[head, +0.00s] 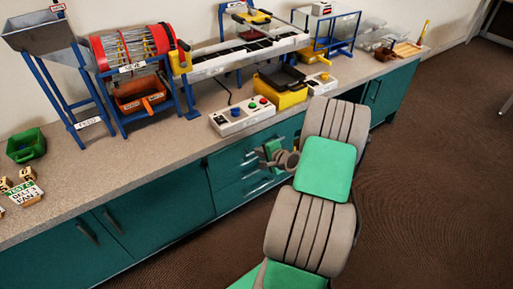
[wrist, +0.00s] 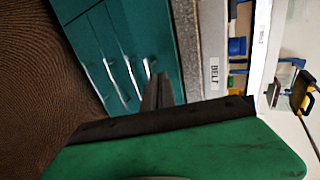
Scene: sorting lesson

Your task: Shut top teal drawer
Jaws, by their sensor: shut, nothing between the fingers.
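The teal drawer stack is under the bench, left of my arm in the head view. The top teal drawer (head: 228,156) is just below the bench top, its right part hidden by my gripper. In the wrist view the picture is turned, and the top drawer (wrist: 152,38) lies nearest the grey bench edge. My gripper (head: 265,153) is in front of the upper right of the stack. In the wrist view my gripper's fingers (wrist: 157,90) are together and empty, overlapping the top drawer's handle. I cannot tell whether they touch it, or how far the drawer stands out.
The bench top (head: 160,165) runs above the drawers. A control box with buttons (head: 242,117) and a yellow tray (head: 281,95) stand on it. Teal cupboard doors (head: 160,205) flank the drawers at left. Brown floor (head: 430,170) is clear at right.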

